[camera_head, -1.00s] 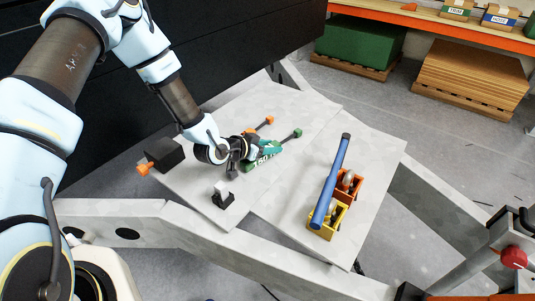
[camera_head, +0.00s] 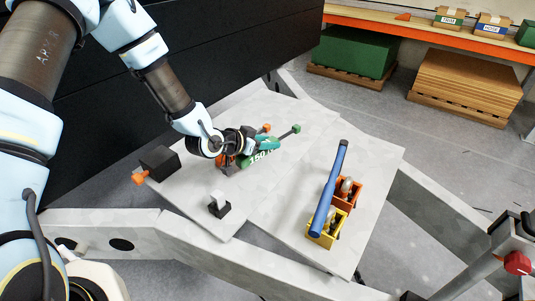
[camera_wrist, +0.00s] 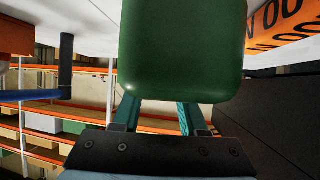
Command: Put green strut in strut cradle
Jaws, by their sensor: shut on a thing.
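The green strut (camera_head: 257,157) has a thick green body with white lettering, a dark rod and a green end at upper right. My gripper (camera_head: 266,143) is shut on its body, with teal fingers around it. In the wrist view the green strut (camera_wrist: 183,50) fills the upper middle, between and beyond the fingers (camera_wrist: 158,112). It appears a little above the pale plate. An orange strut (camera_head: 225,160) lies close behind, partly hidden by my gripper; its lettered orange body (camera_wrist: 285,25) shows in the wrist view. I cannot tell which fixture is the strut cradle.
A black block (camera_head: 160,162) with an orange knob is left of my gripper. A small black holder (camera_head: 219,209) with a white top stands in front. The plate between is clear.

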